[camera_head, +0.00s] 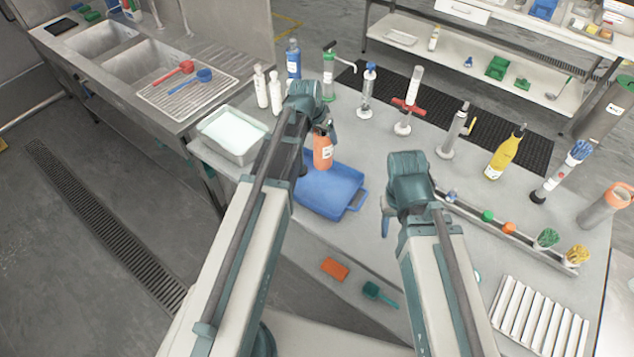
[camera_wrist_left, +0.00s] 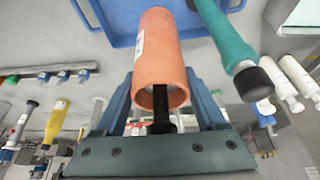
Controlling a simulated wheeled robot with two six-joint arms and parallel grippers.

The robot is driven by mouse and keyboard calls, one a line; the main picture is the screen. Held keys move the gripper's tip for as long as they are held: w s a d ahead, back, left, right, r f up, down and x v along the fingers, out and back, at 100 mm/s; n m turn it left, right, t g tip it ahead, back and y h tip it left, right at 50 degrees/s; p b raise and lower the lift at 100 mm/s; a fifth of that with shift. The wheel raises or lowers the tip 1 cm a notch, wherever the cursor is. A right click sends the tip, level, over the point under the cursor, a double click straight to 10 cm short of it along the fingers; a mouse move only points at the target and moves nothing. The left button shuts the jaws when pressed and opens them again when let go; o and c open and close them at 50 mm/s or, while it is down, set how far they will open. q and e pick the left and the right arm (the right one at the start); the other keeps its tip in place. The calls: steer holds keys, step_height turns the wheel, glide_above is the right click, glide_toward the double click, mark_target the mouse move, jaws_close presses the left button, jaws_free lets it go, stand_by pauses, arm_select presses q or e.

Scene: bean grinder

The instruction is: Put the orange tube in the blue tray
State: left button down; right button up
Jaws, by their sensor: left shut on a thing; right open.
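The orange tube (camera_head: 323,152) has a white label and stands roughly upright in the head view. My left gripper (camera_head: 325,129) is shut on it from the far side and hides its upper part. In the left wrist view the tube (camera_wrist_left: 160,55) lies between the two fingers of the left gripper (camera_wrist_left: 163,95). The blue tray (camera_head: 330,207) is on the table's near edge, and the tube appears over its back part. I cannot tell whether they touch. The tray's rim also shows in the left wrist view (camera_wrist_left: 120,40). My right gripper (camera_head: 386,222) is open and empty, right of the tray.
A metal pan (camera_head: 232,135) stands left of the tray. White bottles (camera_head: 262,87), a blue bottle (camera_head: 293,60) and a green pump bottle (camera_head: 329,75) stand behind. A yellow bottle (camera_head: 505,155) and a rail with small items stand right. The table right of the tube is partly clear.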

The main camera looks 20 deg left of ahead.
mark_target(320, 155)
arm_select(q)
steer(key=shift+w+a+r+n, duration=0.1)
steer(key=shift+a+n, duration=0.2)
steer(key=shift+a, duration=0.3)
step_height(320, 155, down, 10)
steer(key=b, duration=1)
jaws_free()
